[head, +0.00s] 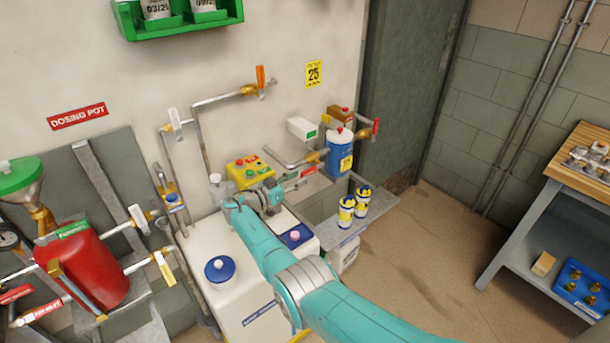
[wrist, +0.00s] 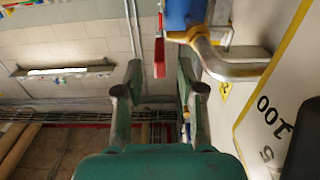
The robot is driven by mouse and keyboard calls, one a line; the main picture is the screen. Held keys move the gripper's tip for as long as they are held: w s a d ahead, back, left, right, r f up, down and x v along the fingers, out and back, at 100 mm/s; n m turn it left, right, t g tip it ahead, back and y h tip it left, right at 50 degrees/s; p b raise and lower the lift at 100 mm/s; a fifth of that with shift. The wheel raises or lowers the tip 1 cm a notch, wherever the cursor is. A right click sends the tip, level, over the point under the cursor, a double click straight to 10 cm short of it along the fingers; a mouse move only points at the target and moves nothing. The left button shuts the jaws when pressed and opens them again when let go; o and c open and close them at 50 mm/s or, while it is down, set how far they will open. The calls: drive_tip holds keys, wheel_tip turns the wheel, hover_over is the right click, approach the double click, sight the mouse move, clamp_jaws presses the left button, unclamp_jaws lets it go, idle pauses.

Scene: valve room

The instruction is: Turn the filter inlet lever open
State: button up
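The blue filter housing (head: 340,158) with a white top stands by the wall right of centre in the head view. A brass valve (head: 322,154) joins its left side to a grey pipe. A red lever (head: 308,171), seemingly the filter inlet lever, shows just below that valve. My gripper (head: 275,193) is left of and close to this lever. In the wrist view, my gripper (wrist: 160,90) is open, with nothing held. The red lever (wrist: 159,58) shows between the two fingers, below the blue housing (wrist: 184,14). I cannot tell whether a finger touches it.
A second red lever (head: 376,127) is right of the housing. A yellow control box (head: 249,169) is behind my gripper. White tanks (head: 240,287) stand below my arm. Open floor (head: 430,260) lies to the right.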

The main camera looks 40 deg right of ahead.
drive_tip(key=a, duration=0.7)
drive_tip(key=shift+s+f, duration=0.1)
